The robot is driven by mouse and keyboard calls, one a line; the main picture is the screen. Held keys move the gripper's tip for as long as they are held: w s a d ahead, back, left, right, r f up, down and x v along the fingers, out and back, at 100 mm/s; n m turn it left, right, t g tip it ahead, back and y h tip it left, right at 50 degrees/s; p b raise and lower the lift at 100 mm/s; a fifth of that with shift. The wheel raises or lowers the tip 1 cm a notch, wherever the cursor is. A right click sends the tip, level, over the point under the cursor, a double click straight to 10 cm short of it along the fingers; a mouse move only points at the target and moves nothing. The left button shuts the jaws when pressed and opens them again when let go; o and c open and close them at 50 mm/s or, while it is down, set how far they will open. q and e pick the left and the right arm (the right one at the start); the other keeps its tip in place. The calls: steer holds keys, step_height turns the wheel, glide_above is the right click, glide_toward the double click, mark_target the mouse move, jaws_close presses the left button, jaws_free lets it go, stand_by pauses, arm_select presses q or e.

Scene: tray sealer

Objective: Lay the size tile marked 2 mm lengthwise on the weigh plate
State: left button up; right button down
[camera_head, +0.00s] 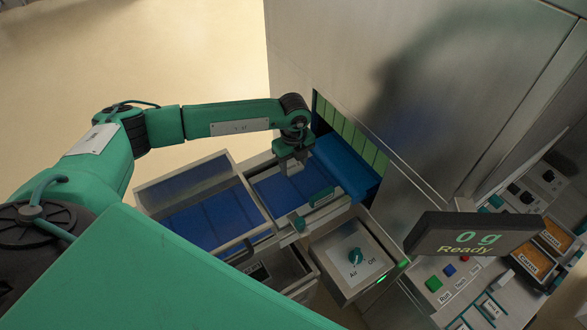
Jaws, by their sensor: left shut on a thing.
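My left gripper (291,170) points down over a blue flat section (272,199) of the machine's conveyor, close to the curtained opening. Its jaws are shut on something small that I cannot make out. The gripper body hides what is between the fingers. No marking reading 2 mm is legible, so I cannot tell which tile it is. The weigh plate is not labelled in view; the blue section under the gripper may be it. The weight display (473,240) reads 0 g and Ready. My right gripper is not in view.
A metal-framed cover (182,185) stands left of the gripper over blue belt. Green strips (345,135) hang in the opening of the tall steel housing (390,60). An Air knob box (352,262) and button panel (449,275) stand in front. Orange-faced bins (540,264) lie far right.

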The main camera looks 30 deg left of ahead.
mark_target(294, 183)
arm_select(q)
steer(key=shift+s+d+f+p, duration=0.1)
steer(key=shift+s+f+p, duration=0.1)
steer(key=shift+f, duration=0.35)
steer(key=shift+s+d+f+p, duration=0.1)
steer(key=shift+f+p, duration=0.1)
steer(key=shift+f, duration=0.35)
step_height(294, 183, down, 3)
steer(key=shift+w+a+f+p, duration=0.1)
steer(key=shift+w+f+p, duration=0.05)
steer(key=shift+p, duration=0.4)
steer(key=shift+f, duration=0.1)
steer(key=shift+f, duration=0.1)
steer(key=shift+f+b, duration=0.15)
steer(key=shift+b, duration=0.15)
steer(key=o, duration=1)
steer(key=shift+c, duration=0.2)
steer(key=shift+r, duration=0.2)
